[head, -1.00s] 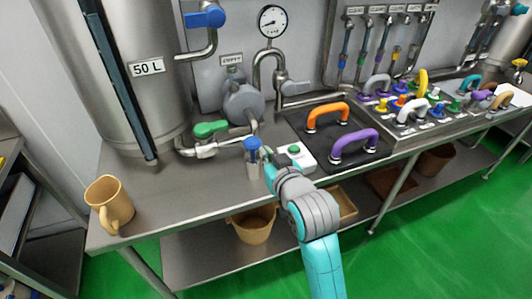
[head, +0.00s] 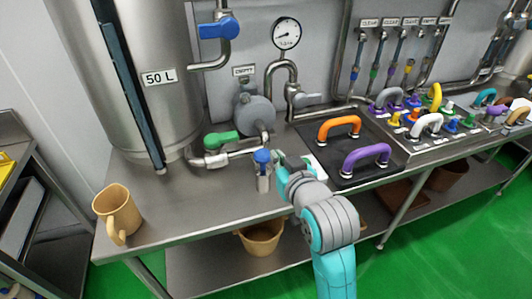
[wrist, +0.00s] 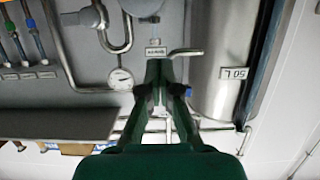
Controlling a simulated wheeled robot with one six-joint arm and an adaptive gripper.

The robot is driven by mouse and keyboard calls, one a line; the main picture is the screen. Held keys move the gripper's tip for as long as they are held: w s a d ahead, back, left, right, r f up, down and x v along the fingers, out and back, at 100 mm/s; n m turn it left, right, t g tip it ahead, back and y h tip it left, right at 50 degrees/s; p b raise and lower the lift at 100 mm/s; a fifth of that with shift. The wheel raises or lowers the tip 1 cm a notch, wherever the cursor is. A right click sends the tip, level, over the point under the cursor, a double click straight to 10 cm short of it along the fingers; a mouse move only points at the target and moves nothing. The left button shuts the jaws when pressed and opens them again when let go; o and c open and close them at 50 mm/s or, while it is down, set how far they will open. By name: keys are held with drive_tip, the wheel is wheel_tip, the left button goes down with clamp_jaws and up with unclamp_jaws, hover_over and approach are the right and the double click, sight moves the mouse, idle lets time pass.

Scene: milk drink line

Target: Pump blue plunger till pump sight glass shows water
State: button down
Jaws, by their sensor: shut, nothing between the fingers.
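The blue plunger (head: 262,156) tops a small grey pump cylinder (head: 264,183) near the bench's front edge, below the green-handled valve (head: 221,139). My gripper (head: 279,158) is just right of the blue knob in the head view; whether they touch I cannot tell. In the wrist view my gripper (wrist: 158,66) shows dark green fingers, closed together with nothing between them. The plunger is not clear in the wrist view. The pump's sight glass cannot be made out, so no water level can be read.
The tan mug (head: 118,213) stands at the bench's left end. The 50 L tank (head: 150,40) is behind. Bench between mug and pump is clear.

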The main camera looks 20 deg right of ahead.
hover_over(265, 163)
drive_tip(key=shift+w+d+f, duration=0.1)
drive_tip(key=shift+w+f, duration=0.1)
drive_tip(key=shift+f, duration=1)
wheel_tip(265, 163, down, 2)
drive_tip(key=shift+f, duration=1)
drive_tip(key=shift+f, duration=2.05)
drive_tip(key=shift+r, duration=0.1)
